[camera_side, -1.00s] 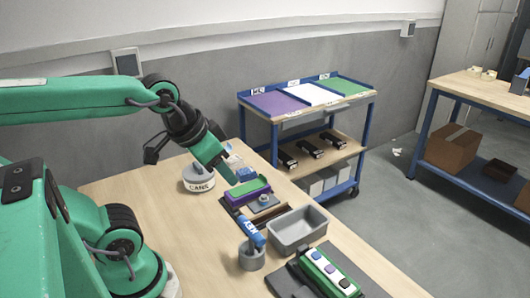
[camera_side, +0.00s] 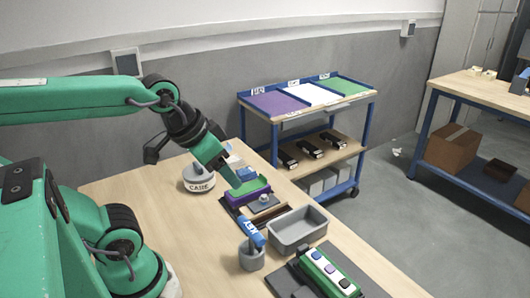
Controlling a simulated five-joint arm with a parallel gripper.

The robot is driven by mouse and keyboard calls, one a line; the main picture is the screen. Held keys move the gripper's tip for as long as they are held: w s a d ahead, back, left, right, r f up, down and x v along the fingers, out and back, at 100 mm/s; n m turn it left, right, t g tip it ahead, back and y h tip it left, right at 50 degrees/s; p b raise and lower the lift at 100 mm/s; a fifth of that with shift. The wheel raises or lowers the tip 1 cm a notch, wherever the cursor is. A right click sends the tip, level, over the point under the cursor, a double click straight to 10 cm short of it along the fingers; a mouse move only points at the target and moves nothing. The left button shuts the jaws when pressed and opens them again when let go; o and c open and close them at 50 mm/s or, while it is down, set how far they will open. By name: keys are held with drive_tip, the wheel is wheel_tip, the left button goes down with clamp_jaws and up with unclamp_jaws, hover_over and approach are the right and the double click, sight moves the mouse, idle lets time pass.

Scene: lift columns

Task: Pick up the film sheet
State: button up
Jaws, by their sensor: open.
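No piece in view can be clearly told as the film sheet. Flat purple (camera_side: 275,104), white (camera_side: 311,93) and green (camera_side: 343,85) panels lie side by side on the top of a blue cart at the back, well away from my arm. My gripper (camera_side: 235,180) is open, pointing down and to the right, just above and left of a green-topped purple block (camera_side: 249,195) on the wooden table. Its fingers are small here, and I cannot tell whether they touch anything. The surface behind the wrist is partly hidden.
A round labelled pot (camera_side: 199,179) stands left of my gripper. A grey bin (camera_side: 297,231), a grey cup (camera_side: 251,257) with a blue labelled piece (camera_side: 250,230) above it, and a green device (camera_side: 327,271) crowd the right edge. The table's front middle (camera_side: 185,235) is clear.

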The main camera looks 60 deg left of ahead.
drive_tip(key=shift+w, duration=0.1)
drive_tip(key=g, duration=0.5)
hover_over(263, 176)
wheel_tip(263, 176, down, 11)
drive_tip(key=shift+w+a+f+g, duration=0.1)
drive_tip(key=shift+a+f+g, duration=0.2)
drive_tip(key=shift+f, duration=1.5)
drive_tip(key=shift+d+f, duration=0.2)
drive_tip(key=shift+f, duration=2.35)
